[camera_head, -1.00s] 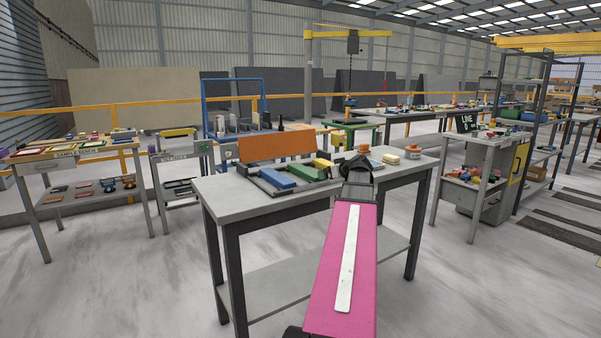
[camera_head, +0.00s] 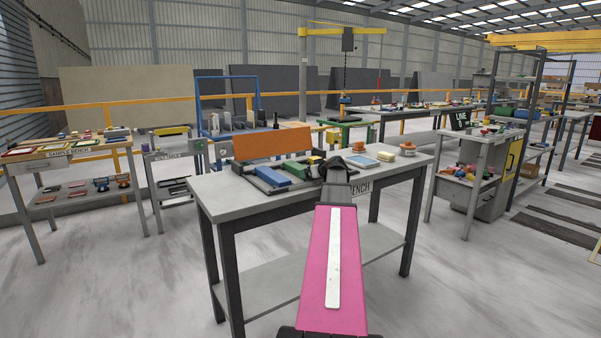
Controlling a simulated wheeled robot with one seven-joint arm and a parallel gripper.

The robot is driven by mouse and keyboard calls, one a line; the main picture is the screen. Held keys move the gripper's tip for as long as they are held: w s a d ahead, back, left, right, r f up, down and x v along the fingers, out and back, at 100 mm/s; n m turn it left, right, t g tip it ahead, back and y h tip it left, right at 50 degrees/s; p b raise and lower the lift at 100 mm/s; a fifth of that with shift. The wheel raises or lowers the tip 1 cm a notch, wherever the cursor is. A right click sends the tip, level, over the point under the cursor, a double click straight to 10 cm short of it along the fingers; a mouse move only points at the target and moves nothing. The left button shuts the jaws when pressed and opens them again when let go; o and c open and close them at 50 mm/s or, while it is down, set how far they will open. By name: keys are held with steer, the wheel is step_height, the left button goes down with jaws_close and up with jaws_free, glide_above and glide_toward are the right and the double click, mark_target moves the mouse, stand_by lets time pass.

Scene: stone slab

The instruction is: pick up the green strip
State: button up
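A green strip (camera_head: 297,169) lies in a dark grey tray (camera_head: 262,184) on the near workbench (camera_head: 221,201). It sits between a blue block (camera_head: 273,177) on its left and a yellow block (camera_head: 314,161) on its right. My gripper (camera_head: 338,163) is dark and shows at the far end of my pink arm, over the bench just right of the tray. It appears apart from the green strip. Its fingers are seen from behind and are too small and dark to tell open from shut.
An orange panel (camera_head: 272,144) stands behind the tray. Right of my gripper are a pale-blue framed piece (camera_head: 364,162), a pale yellow block (camera_head: 386,156) and an orange round piece (camera_head: 408,147). The bench's left end is bare. Other loaded tables stand left and right.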

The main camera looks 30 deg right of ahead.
steer(key=shift+w+f, duration=0.1)
steer(key=shift+w, duration=0.1)
steer(key=shift+c, duration=0.3)
steer(key=c, duration=1)
steer(key=shift+c, duration=1)
